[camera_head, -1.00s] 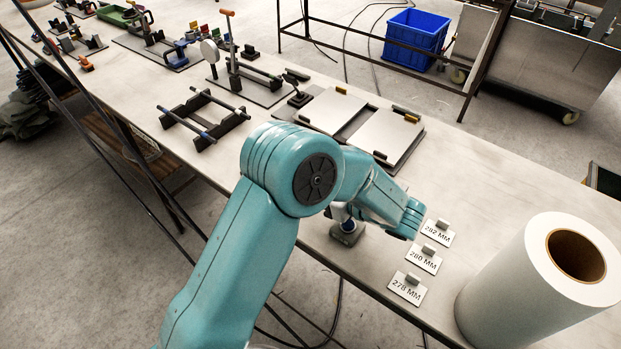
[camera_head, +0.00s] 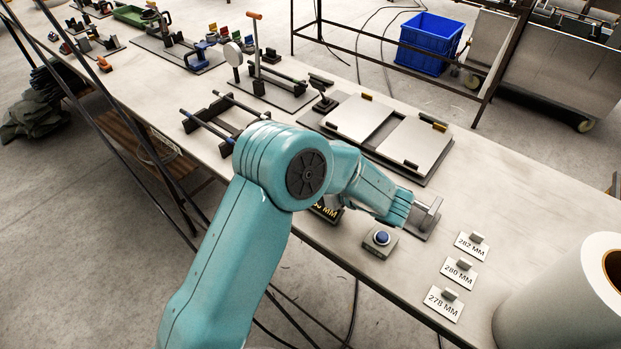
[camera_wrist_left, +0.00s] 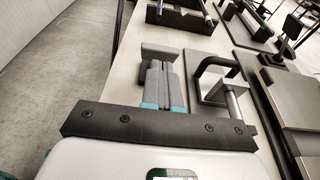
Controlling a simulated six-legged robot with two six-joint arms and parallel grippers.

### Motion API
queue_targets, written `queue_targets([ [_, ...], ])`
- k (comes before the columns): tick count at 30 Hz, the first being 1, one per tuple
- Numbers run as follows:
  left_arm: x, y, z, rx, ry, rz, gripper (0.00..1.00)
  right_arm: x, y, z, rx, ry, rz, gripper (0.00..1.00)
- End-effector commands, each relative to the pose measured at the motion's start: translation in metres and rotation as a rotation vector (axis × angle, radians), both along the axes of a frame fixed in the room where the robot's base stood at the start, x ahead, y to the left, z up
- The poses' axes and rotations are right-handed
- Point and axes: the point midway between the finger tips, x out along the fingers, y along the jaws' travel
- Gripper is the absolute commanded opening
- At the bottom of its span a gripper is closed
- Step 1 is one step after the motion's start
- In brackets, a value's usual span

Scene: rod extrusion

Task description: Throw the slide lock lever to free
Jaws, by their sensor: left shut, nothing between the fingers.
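A metal bracket with an upright handle (camera_head: 428,212) stands on the table just right of my left arm's wrist. In the left wrist view, a dark U-shaped handle with a silver bar (camera_wrist_left: 214,78) stands on a grey plate, right of the fingers and apart from them. I cannot tell for sure which part is the slide lock lever. My left gripper (camera_wrist_left: 158,72) is shut and empty, pointing along the table. Its fingers are hidden by my arm in the head view. My right gripper is in neither view.
A blue button box (camera_head: 382,240) and a partly hidden black "MM" sign (camera_head: 328,211) lie near the front edge. Flat metal plates (camera_head: 418,145) lie behind. Labelled size cards (camera_head: 459,272) and a white roll (camera_head: 560,295) are at right. An orange-topped post (camera_head: 255,45) stands farther back.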

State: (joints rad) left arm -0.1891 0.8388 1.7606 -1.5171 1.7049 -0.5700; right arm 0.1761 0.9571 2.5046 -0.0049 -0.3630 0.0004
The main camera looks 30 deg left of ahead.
Motion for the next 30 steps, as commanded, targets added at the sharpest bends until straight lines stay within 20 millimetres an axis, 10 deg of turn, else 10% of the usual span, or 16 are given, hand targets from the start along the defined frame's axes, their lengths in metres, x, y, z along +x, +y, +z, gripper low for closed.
queue_targets([
  [30, 0.0023, 0.0079, 0.0113, -0.072, 0.005, -0.002, 0.0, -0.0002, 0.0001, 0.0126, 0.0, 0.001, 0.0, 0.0],
])
